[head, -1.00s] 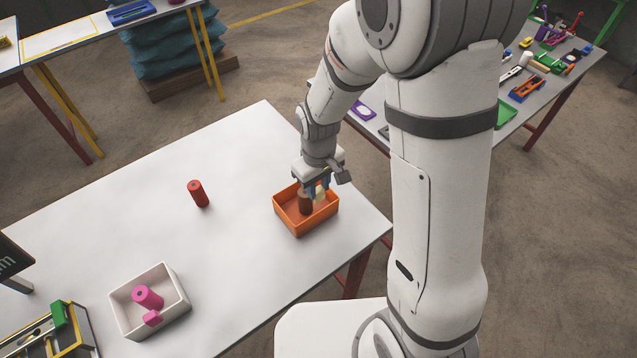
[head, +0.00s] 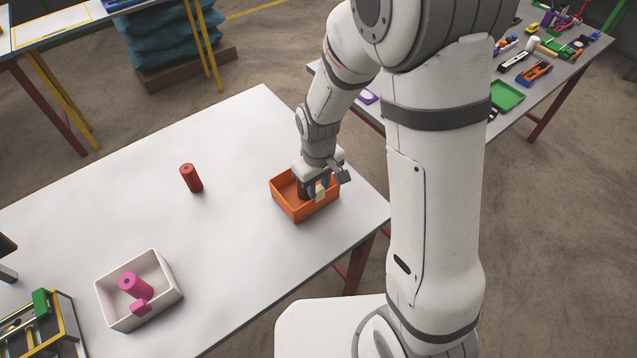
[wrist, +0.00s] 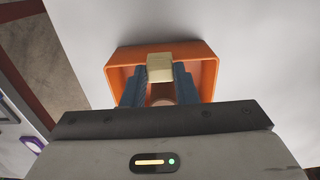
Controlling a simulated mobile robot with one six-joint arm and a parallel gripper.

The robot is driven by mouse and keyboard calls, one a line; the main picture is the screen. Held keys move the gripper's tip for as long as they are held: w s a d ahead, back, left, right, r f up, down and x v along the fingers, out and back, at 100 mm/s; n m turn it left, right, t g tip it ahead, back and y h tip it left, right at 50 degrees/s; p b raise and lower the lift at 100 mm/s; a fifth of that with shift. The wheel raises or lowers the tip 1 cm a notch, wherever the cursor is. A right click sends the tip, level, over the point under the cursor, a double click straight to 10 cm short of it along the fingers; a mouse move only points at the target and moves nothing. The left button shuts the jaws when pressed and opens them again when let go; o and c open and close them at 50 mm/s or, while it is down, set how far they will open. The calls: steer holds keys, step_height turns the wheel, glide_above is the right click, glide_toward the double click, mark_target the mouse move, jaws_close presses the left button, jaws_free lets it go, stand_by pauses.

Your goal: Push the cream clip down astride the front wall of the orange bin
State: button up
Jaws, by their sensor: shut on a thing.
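The orange bin (head: 284,199) stands on the white table near its right corner. It also shows in the wrist view (wrist: 208,75). The cream clip (head: 320,195) is at the bin's near wall in the head view and overlaps its rim there. In the wrist view the clip (wrist: 159,66) sits between my blue fingertips at the bin's far side. My gripper (head: 316,186) is shut on the clip, with its fingers over the bin. I cannot tell how far down the wall the clip sits. A brown cylinder (head: 301,190) stands inside the bin, partly hidden by my gripper.
A red cylinder (head: 191,178) stands on the table left of the bin. A white bin (head: 167,295) with pink pieces (head: 135,287) is at the front left. The table between them is clear. A side table (head: 560,82) with several objects is behind my arm.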

mark_target(318, 189)
steer(key=shift+f+b, duration=0.6)
steer(key=shift+f, duration=0.05)
steer(key=o, duration=1.1)
steer(key=shift+c, duration=0.2)
step_height(318, 189, up, 8)
steer(key=shift+f, duration=0.1)
stand_by(0.3)
steer(key=s+d+r+m+t, duration=0.3)
steer(key=s+d+r+m, duration=0.3)
steer(key=s+d+r, duration=0.6)
steer(key=shift+s+r+m, duration=0.2)
steer(key=shift+s+m, duration=0.1)
steer(key=shift+m, duration=0.1)
